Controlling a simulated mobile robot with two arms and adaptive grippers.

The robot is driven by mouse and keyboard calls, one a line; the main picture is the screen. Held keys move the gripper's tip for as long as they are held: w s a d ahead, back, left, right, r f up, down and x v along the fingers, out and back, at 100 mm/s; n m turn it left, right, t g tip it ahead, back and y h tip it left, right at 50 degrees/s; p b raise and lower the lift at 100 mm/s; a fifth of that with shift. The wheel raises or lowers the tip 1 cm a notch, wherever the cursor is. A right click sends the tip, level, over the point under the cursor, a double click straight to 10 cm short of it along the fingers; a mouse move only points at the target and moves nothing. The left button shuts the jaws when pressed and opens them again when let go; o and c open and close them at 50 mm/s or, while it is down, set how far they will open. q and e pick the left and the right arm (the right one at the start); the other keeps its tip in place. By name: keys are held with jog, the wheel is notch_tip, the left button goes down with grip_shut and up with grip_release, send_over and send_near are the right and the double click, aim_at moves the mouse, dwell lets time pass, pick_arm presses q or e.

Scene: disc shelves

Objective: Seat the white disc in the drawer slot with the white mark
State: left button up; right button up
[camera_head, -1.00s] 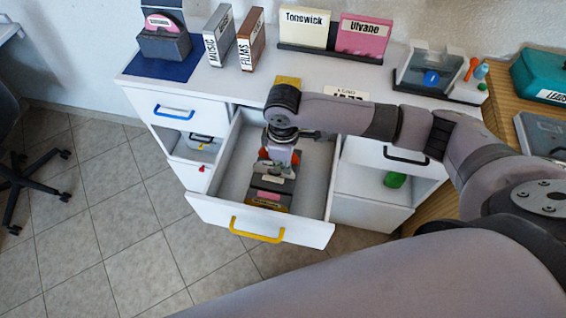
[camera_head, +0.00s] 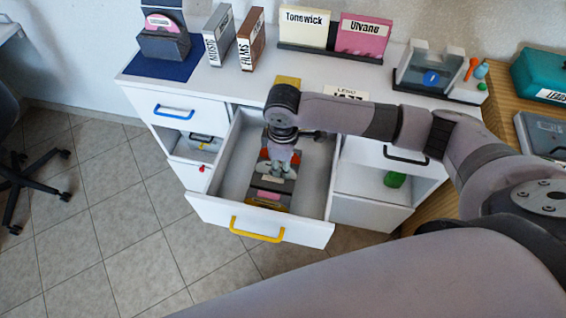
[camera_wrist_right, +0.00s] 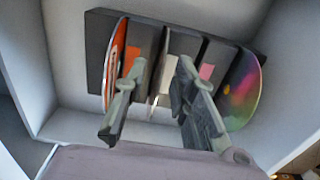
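The yellow-handled drawer (camera_head: 212,207) stands open, with a dark slotted rack (camera_wrist_right: 97,48) inside. My right gripper (camera_wrist_right: 162,64) is over the rack, its fingers apart; it also shows in the head view (camera_head: 279,168). A thin pale upright edge (camera_wrist_right: 156,88) stands between the fingers with gaps on both sides. It looks like the white disc edge-on, but its depth in the slot cannot be told. A white mark (camera_wrist_right: 176,98) and a pink mark (camera_wrist_right: 206,71) show on the rack. My left gripper is out of view.
In the wrist view, an orange disc (camera_wrist_right: 115,62) stands at the rack's left and an iridescent disc (camera_wrist_right: 242,90) at its right. The drawer walls enclose the gripper closely. Boxes and holders stand on the desktop (camera_head: 235,84) behind.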

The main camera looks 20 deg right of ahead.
notch_tip(320, 180, up, 12)
dwell(0.4)
dwell(0.5)
